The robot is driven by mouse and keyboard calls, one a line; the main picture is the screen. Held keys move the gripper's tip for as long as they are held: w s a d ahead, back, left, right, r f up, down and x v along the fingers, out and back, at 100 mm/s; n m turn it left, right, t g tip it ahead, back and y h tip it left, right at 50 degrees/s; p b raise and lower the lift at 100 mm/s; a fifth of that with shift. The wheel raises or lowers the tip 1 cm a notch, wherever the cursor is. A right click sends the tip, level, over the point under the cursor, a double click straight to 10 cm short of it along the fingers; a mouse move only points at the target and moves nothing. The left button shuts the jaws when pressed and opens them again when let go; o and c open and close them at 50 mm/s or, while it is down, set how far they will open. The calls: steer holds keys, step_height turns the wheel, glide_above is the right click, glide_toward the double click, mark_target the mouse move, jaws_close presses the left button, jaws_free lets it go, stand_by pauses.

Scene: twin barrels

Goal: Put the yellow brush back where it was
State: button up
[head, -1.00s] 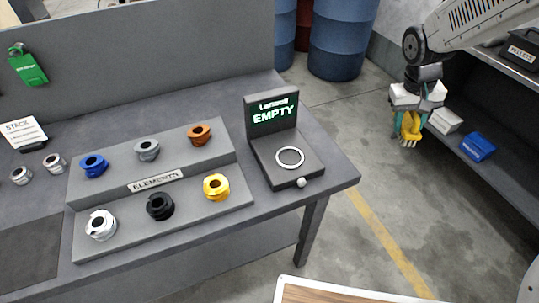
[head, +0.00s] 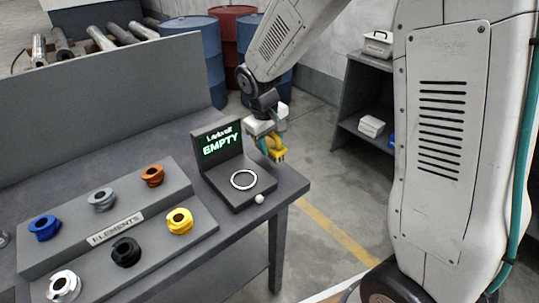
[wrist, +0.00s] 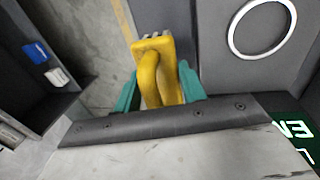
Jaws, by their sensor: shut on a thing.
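My gripper (head: 270,143) is shut on the yellow brush (head: 276,150), just beyond the right end of the grey workbench (head: 289,187). In the wrist view the yellow brush (wrist: 154,72) sits between the teal fingers (wrist: 158,92), its bristle end pointing away from the palm. It hangs over the floor beside the bench edge. The shelf unit (head: 367,95) stands behind to the right. On it are a blue thing (wrist: 36,52) and a white thing (wrist: 57,77), both clear in the wrist view.
A display stand reading EMPTY (head: 221,143) with a white ring (head: 244,180) is on the bench close to my gripper. A stepped ELEMENTS rack (head: 150,235) holds several coloured parts. Blue barrels (head: 205,45) and a red barrel (head: 229,40) stand behind. Floor between bench and shelf is clear.

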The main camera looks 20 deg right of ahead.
steer(key=shift+f, duration=2)
steer(key=shift+f, duration=0.1)
steer(key=o, duration=0.7)
steer(key=shift+o, duration=0.2)
step_height(320, 180, up, 12)
steer(key=a+f, duration=0.1)
steer(key=a, duration=0.1)
steer(key=s+d+r+m+y, duration=0.15)
steer(key=s+r, duration=0.25)
steer(key=s, duration=0.4)
steer(key=s+d+r+m+h, duration=0.1)
steer(key=s+d+r, duration=0.2)
steer(key=s+r, duration=0.35)
steer(key=s+f+m+y, duration=0.1)
steer(key=s, duration=1.3)
steer(key=shift+s+d+f+t, duration=0.3)
steer(key=shift+s, duration=0.1)
